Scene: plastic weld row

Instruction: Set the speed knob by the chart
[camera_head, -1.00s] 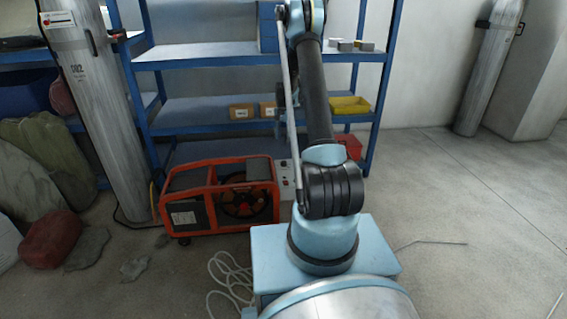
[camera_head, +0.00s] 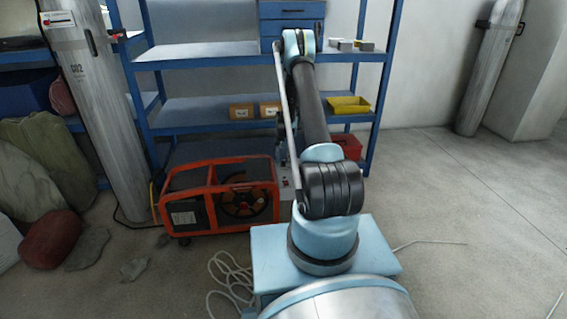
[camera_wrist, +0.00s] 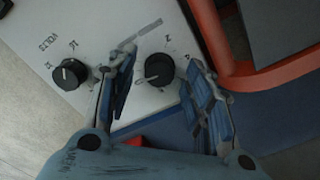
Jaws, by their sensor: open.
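In the wrist view a white control panel carries two black knobs. The left knob (camera_wrist: 70,74) sits beside lettering that looks like VOLTS, upside down. The other knob (camera_wrist: 159,68) has a pale pointer line toward the lower left and small marks around it. My gripper (camera_wrist: 160,75) is open, with one finger on each side of this second knob; contact cannot be told. The white panel (camera_wrist: 110,30) is partly hidden by the fingers. In the head view a bit of the white panel box (camera_head: 285,188) shows behind my arm. No chart can be made out.
The orange-framed machine (camera_head: 220,197) stands on the floor left of my arm; its orange bar (camera_wrist: 235,70) runs close to the right finger. Blue shelving (camera_head: 210,127) holds boxes and a yellow bin (camera_head: 349,105). A gas cylinder (camera_head: 100,120) stands left. Floor at right is open.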

